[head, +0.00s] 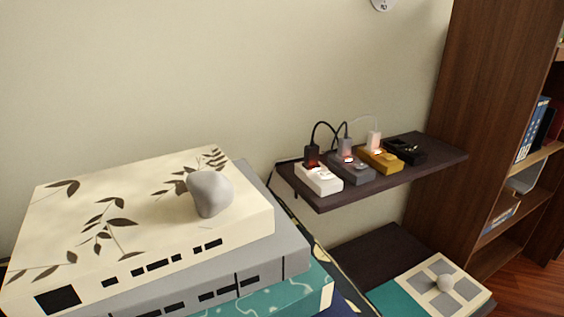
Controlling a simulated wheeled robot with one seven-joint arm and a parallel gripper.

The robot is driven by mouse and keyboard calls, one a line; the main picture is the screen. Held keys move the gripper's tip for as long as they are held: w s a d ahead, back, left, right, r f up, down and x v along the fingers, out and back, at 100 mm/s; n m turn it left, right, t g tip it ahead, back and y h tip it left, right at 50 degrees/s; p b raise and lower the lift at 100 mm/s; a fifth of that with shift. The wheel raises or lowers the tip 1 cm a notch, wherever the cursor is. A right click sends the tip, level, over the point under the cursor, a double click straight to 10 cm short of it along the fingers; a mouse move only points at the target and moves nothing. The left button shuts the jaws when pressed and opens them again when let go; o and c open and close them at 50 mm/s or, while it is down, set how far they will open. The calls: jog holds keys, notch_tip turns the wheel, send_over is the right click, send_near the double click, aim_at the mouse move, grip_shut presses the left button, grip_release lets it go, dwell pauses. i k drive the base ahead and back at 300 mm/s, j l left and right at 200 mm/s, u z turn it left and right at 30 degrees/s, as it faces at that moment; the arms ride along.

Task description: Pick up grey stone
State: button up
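The grey stone (210,193) is a smooth, rounded lump. It rests on top of a cream box-like book with a dark leaf pattern (150,225), near that book's right end in the head view. Nothing touches the stone from above or the sides. My gripper does not show in the head view.
Below the cream book lie a grey book (292,250) and a teal one (305,295). A dark wall shelf (440,160) to the right bears several small boxes with plugs and cables. A lower book (410,285) carries a pale round knob. A brown bookcase (470,110) stands at right.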

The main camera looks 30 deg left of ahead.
aim_at(212, 192)
jog(key=u, duration=0.45)
jog(key=k+u, duration=0.1)
jog(key=u, duration=0.85)
jog(key=k+u, duration=0.1)
jog(key=u, duration=0.4)
jog(key=j+u, duration=0.1)
jog(key=u, duration=0.35)
jog(key=k+l+u, duration=0.1)
jog(key=l+u, duration=0.3)
jog(key=k+l+u, duration=0.1)
jog(key=l+u, duration=0.3)
jog(key=k+l+u, duration=0.2)
jog(key=u, duration=0.2)
jog(key=k+l, duration=0.2)
jog(key=l, duration=0.2)
